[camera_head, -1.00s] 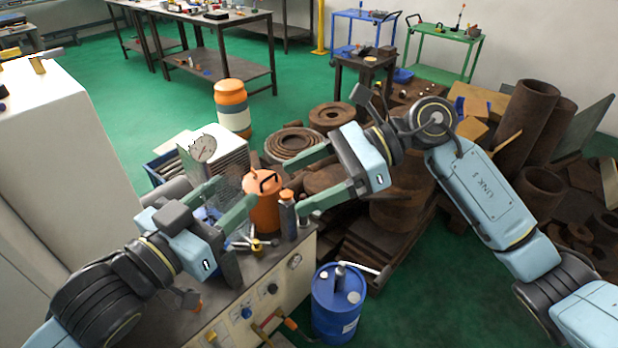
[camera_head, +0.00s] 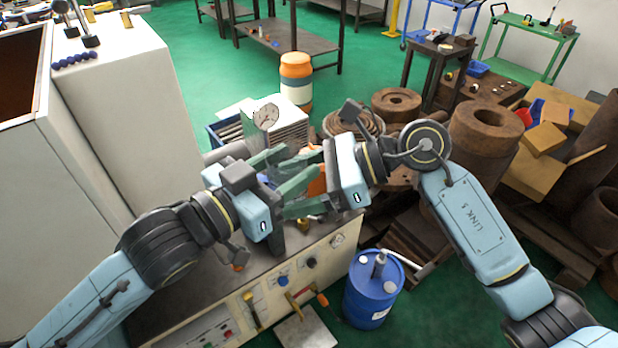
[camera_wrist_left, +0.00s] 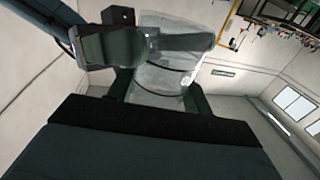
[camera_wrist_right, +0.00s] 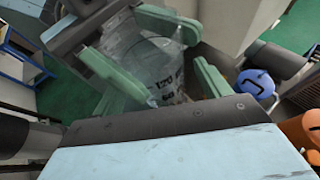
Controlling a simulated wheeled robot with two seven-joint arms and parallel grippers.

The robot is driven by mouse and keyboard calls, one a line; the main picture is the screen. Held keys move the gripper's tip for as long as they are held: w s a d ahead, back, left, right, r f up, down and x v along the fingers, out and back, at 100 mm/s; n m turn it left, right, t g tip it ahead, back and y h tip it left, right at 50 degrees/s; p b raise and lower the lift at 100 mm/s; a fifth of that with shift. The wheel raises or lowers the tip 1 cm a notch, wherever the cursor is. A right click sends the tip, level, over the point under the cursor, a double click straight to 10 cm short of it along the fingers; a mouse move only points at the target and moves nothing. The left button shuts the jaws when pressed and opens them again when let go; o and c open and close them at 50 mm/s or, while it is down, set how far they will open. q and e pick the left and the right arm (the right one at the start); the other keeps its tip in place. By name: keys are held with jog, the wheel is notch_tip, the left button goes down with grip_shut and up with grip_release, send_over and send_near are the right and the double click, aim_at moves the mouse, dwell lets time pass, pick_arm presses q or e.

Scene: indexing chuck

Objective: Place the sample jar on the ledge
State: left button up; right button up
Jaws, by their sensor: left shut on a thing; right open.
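The clear sample jar shows in the left wrist view (camera_wrist_left: 160,82) and, with dark markings, in the right wrist view (camera_wrist_right: 165,68). My left gripper (camera_head: 283,172) is shut on it above the machine bench. The jar is mostly lost among the fingers in the head view. My right gripper (camera_wrist_right: 165,82) is open, its green fingers spread on either side of the jar from the opposite side. I cannot tell whether they touch it. I cannot single out the ledge in these views.
The machine bench (camera_head: 215,280) has knobs and levers on its front. An orange object (camera_head: 317,186) is partly hidden behind my right gripper. A dial gauge (camera_head: 266,115) stands behind. A blue drum (camera_head: 371,295) stands at the right front; tall pale cabinets (camera_head: 130,110) are at left.

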jog(key=c, duration=1.1)
pick_arm(q)
jog(key=o, duration=1.1)
jog(key=shift+d, duration=0.1)
